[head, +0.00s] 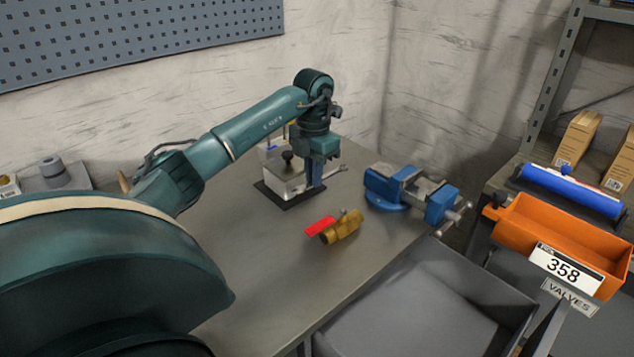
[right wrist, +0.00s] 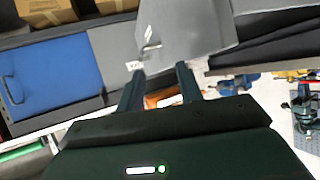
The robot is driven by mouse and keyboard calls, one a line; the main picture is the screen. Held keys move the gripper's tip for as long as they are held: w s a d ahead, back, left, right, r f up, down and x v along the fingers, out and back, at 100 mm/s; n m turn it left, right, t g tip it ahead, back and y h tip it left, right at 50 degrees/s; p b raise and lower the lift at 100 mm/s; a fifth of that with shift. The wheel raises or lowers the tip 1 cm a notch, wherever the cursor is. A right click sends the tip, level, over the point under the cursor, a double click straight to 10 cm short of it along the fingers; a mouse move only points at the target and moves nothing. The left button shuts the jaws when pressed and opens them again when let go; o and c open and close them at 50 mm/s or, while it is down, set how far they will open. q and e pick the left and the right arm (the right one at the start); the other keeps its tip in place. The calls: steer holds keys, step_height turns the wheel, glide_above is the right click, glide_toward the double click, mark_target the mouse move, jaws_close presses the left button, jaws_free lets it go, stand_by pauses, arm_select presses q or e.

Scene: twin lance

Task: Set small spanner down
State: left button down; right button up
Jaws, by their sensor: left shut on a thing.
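My left gripper (head: 316,185) is low over the back of the grey workbench (head: 260,262), with its fingers pointing down. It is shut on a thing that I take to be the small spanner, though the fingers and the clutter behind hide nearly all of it. The fingers are just in front of a pale, clear-sided box on a black base (head: 284,198). I cannot tell whether the spanner touches anything. My right gripper (right wrist: 159,82) shows in the right wrist view, with its two fingers apart and nothing seen between them.
A brass valve with a red handle (head: 342,229) lies in front of the left gripper. A blue vise (head: 410,190) stands to the right. An orange bin (head: 520,225) marked 358 hangs at the far right. A grey open container (head: 425,310) is below the bench edge.

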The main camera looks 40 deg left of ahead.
mark_target(314, 209)
arm_select(q)
step_height(314, 209, down, 7)
steer(key=shift+s+r, duration=0.1)
steer(key=shift+r, duration=0.1)
steer(key=shift+f, duration=0.35)
steer(key=shift+f, duration=0.15)
steer(key=c, duration=1.5)
jaws_free()
steer(key=shift+r, duration=0.2)
step_height(314, 209, up, 12)
